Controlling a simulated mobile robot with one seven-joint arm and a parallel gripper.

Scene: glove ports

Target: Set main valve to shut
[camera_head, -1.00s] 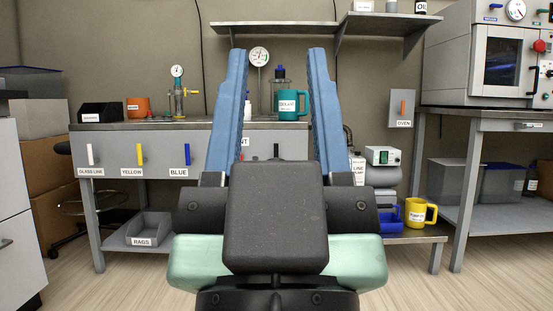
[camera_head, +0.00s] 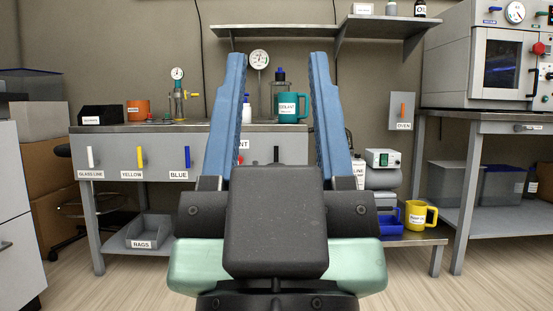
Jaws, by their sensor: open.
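My gripper (camera_head: 278,58) is open and empty, its two blue fingers pointing up in front of the bench. No label reading MAIN is visible. The grey panel under the bench top carries a white handle (camera_head: 90,157) labelled GLASS LINE, a yellow handle (camera_head: 140,156) labelled YELLOW and a blue handle (camera_head: 187,156) labelled BLUE, all upright. Between my fingers show a small red part (camera_head: 240,159), a black handle (camera_head: 276,154) and a label ending in NT; my gripper hides their lower parts. An orange handle (camera_head: 403,110) labelled OVEN stands upright on a wall plate.
The bench top (camera_head: 150,128) bears an orange mug (camera_head: 138,107), a teal mug (camera_head: 291,107) and gauges. A wall shelf (camera_head: 290,30) hangs above. The oven (camera_head: 490,60) stands on a table at right. A yellow mug (camera_head: 416,216) sits on the lower shelf. A drawer cabinet stands at left.

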